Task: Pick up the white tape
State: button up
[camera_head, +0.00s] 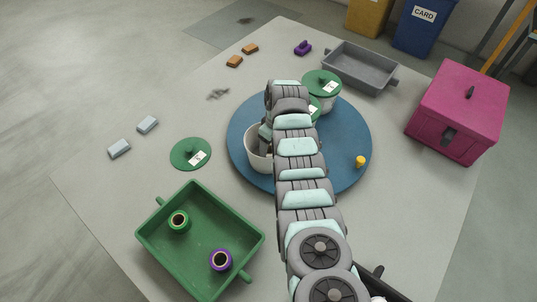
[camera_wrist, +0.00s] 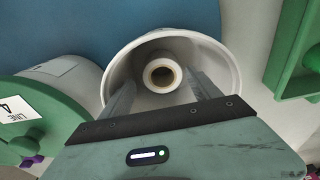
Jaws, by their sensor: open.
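A white tape roll (camera_wrist: 162,63) sits at the bottom of a white open pot (camera_wrist: 228,62), seen in the wrist view. In the head view, the pot (camera_head: 256,150) stands on the blue round board, and the arm partly hides it. My gripper (camera_wrist: 163,86) is open, its two fingers reaching into the pot's mouth, one to each side of the tape in the picture. Nothing is between the fingertips; whether they are level with the tape, I cannot tell.
The blue round board (camera_head: 350,130) also holds a green-lidded pot (camera_head: 322,84) and a yellow knob (camera_head: 361,161). A green lid (camera_head: 190,154) lies to its left. A green tray (camera_head: 205,238) holds two tape rolls. A grey tray (camera_head: 360,68) and a magenta box (camera_head: 456,110) stand behind and right.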

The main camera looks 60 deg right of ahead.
aim_at(269, 151)
jog(key=shift+w+f+b, duration=0.15)
jog(key=shift+f+b, duration=0.55)
jog(key=shift+f, duration=0.2)
jog(key=shift+w+f+b, duration=0.2)
jog(key=shift+f+b, duration=0.55)
jog(key=shift+f, duration=0.2)
jog(key=shift+w+f+b, duration=0.15)
jog(key=shift+f+b, duration=0.55)
jog(key=shift+f, duration=0.2)
jog(key=shift+r, duration=0.1)
jog(key=shift+c, duration=0.3)
jog(key=c, duration=1.1)
jog(key=shift+r, duration=0.15)
